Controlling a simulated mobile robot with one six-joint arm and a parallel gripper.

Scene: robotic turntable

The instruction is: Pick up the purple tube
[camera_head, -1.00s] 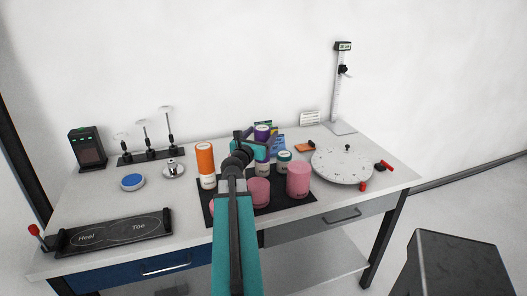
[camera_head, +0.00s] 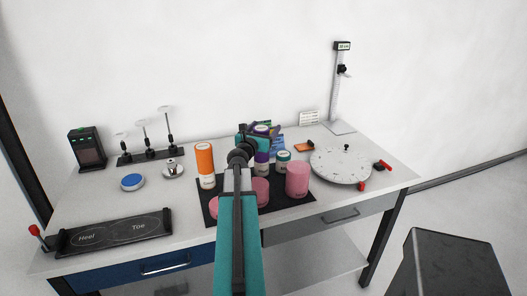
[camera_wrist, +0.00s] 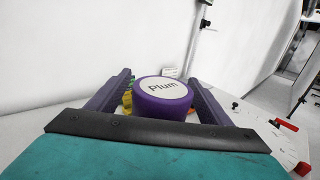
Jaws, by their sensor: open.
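The purple tube (camera_wrist: 163,96) fills the middle of the wrist view, its white lid marked "Plum" facing the camera. It stands between the two purple fingers of my gripper (camera_wrist: 160,98), which are open on either side of it. A gap shows on the left of the tube; the right finger is close to it, and I cannot tell whether it touches. In the head view the purple tube (camera_head: 262,158) is upright on the dark mat (camera_head: 285,202), partly hidden by my gripper (camera_head: 262,133) around its top.
An orange tube (camera_head: 205,160) stands to the left on the mat. A pink tube (camera_head: 297,180) and a white teal-capped jar (camera_head: 283,163) stand to the right. Another pink container (camera_head: 261,190) is partly behind my arm. A white turntable (camera_head: 341,166) lies further right.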

